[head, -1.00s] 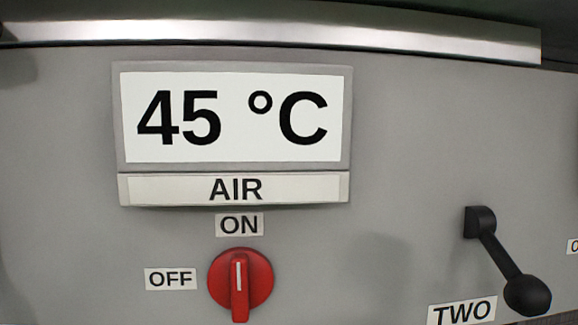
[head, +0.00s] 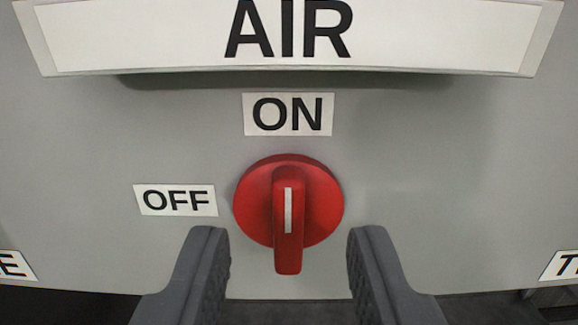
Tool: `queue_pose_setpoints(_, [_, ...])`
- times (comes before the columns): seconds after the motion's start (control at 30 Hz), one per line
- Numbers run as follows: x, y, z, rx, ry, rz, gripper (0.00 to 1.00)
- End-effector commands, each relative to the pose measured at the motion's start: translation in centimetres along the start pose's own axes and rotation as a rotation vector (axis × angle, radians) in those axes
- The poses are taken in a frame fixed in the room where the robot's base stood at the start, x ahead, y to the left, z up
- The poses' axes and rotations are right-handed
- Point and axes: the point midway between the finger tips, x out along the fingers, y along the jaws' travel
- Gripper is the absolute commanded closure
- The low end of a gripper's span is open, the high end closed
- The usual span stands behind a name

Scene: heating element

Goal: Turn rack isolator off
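A red rotary knob (head: 256,203) sits on the grey panel, below an ON label (head: 288,114) and to the right of an OFF label (head: 175,200). Its raised handle stands upright, and the white line on it is vertical, toward ON. My gripper (head: 288,250) is open at the bottom of the head view. One finger is on each side of the knob's lower handle, with gaps on both sides. Neither finger appears to touch the knob; the exact depth between them cannot be told.
The AIR plate (head: 290,40) juts out a little above the knob. The grey panel (head: 440,160) is bare to the right of the knob. Partly cut-off labels show at the left edge (head: 15,265) and right edge (head: 565,266).

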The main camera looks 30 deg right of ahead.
Motion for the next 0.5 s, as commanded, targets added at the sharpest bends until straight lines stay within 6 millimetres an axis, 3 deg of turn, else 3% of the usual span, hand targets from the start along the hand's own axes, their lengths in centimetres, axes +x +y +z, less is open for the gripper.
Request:
queue_pose_setpoints(0.2, [2.3,0.0,0.0,0.000,0.000,-0.001,0.65])
queue_pose_setpoints(0.5, [3.5,0.1,0.0,0.000,-0.001,0.002,0.65])
